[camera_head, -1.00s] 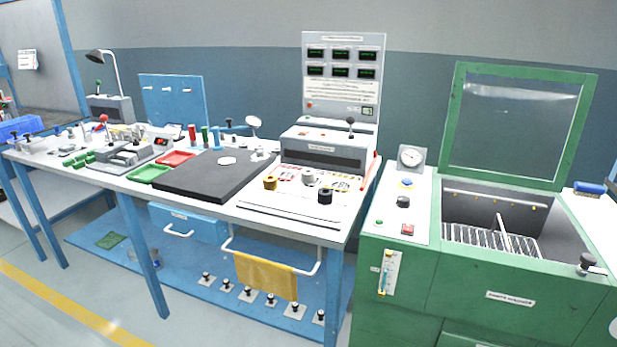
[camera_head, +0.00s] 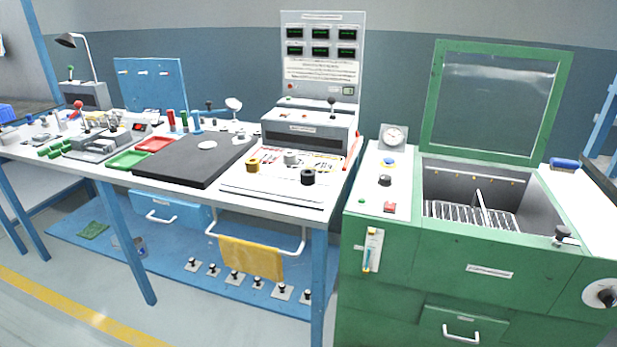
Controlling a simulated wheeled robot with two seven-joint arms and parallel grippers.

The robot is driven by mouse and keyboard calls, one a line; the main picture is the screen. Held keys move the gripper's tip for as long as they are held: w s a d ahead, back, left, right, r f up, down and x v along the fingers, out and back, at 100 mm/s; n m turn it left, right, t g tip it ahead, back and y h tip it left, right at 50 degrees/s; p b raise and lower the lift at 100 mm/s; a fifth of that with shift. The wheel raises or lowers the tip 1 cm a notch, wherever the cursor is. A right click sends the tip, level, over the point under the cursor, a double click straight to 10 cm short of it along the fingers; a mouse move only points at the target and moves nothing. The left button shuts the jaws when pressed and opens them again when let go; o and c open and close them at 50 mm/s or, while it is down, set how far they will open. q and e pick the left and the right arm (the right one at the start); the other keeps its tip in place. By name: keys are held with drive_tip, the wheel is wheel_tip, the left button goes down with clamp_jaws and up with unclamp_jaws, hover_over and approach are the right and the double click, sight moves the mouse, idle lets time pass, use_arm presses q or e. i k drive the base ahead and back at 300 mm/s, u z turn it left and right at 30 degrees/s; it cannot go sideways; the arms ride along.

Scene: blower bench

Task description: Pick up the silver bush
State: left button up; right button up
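The silver bush (camera_head: 291,158) stands on the white panel at the right end of the workbench, in front of the grey test unit. A brass-coloured bush (camera_head: 253,165) is to its left and a black bush (camera_head: 308,177) is to its right and nearer the front edge. Neither of my grippers shows in the head view.
The workbench (camera_head: 225,198) also holds a black mat (camera_head: 190,172), a green tray (camera_head: 128,160) and a red tray (camera_head: 154,144). A grey test unit (camera_head: 305,129) stands behind the bushes. A green washer cabinet (camera_head: 470,245) stands to the right across a narrow gap.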

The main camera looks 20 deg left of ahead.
sight(291, 156)
drive_tip(key=k, duration=0.3)
drive_tip(key=u, duration=1.55)
drive_tip(key=i, duration=0.95)
